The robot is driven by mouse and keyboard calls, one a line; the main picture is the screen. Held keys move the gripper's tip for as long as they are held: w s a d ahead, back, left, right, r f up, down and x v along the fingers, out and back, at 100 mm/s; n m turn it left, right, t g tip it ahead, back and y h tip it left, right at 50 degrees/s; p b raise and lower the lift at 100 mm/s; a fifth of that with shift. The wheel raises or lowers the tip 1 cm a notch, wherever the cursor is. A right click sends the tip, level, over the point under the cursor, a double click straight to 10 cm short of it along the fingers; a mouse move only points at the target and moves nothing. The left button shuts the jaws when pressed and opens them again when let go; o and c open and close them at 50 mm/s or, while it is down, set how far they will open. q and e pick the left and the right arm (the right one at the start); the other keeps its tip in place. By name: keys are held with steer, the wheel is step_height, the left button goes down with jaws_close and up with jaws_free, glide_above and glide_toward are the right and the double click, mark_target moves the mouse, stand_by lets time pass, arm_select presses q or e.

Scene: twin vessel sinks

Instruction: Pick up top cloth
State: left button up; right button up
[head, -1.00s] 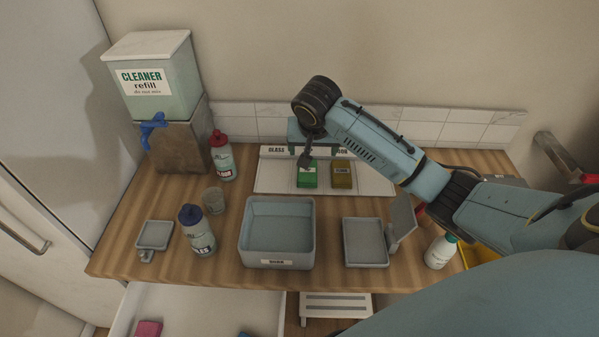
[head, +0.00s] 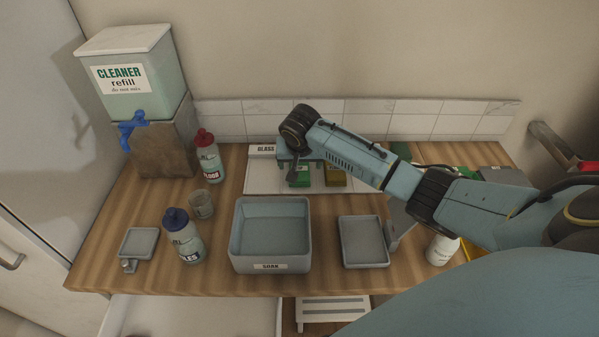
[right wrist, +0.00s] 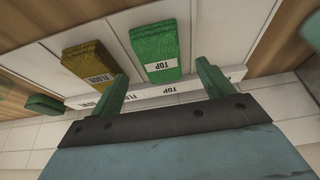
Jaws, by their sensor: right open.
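The top cloth is a green block-shaped cloth with a TOP label (right wrist: 157,52), lying on a white tray (right wrist: 210,30). It also shows in the head view (head: 299,180), partly hidden by my right gripper. A yellow-brown FLOOR cloth (right wrist: 90,62) lies beside it. My right gripper (right wrist: 162,76) is open and empty, with its green fingers spread to either side of the top cloth's labelled end in the right wrist view. I cannot tell whether it touches the cloth. My left gripper is not in view.
A grey SOAK basin (head: 270,262) stands in front of the white tray. Bottles (head: 184,240), a glass (head: 201,204) and a small dish (head: 138,242) stand to its left. A shallow grey tray (head: 362,240) and a white bottle (head: 441,248) are to its right. The cleaner dispenser (head: 150,150) is back left.

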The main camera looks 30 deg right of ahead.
mark_target(300, 169)
steer(key=x, duration=0.3)
steer(key=shift+w+f+b, duration=0.15)
steer(key=shift+w+b, duration=0.05)
steer(key=shift+b, duration=0.1)
steer(key=shift+d+f, duration=0.1)
steer(key=shift+f, duration=0.05)
steer(key=shift+f, duration=0.3)
steer(key=c, duration=1.1)
